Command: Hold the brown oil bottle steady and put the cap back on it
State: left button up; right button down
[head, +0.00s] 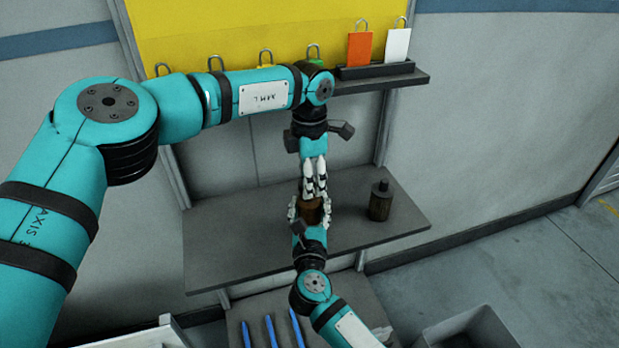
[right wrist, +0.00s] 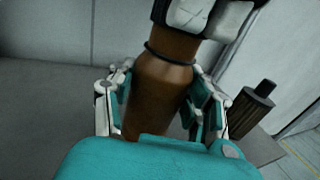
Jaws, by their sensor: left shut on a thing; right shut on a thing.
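The brown oil bottle (head: 310,211) is at the middle of the grey shelf, and its body fills the middle of the right wrist view (right wrist: 158,92). My right gripper (right wrist: 160,105) is shut on the bottle's body, one finger on each side. My left gripper (head: 314,190) comes down from above, its fingers close together at the bottle's top. In the right wrist view its pale fingers (right wrist: 205,15) cover the top of the neck, above a dark ring. The cap is hidden between these fingers, so I cannot tell how it sits on the neck.
A second, dark bottle with a black top (head: 380,203) stands on the shelf (head: 235,245) to the right. Blue tools (head: 270,330) and a grey bin (head: 468,330) are below. The shelf's left part is clear.

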pick_arm(q)
jog(key=shift+f, duration=0.6)
jog(key=m, duration=1.3)
jog(key=shift+m, duration=0.3)
jog(key=m, duration=0.8)
jog(key=shift+m, duration=0.3)
jog(key=m, duration=0.7)
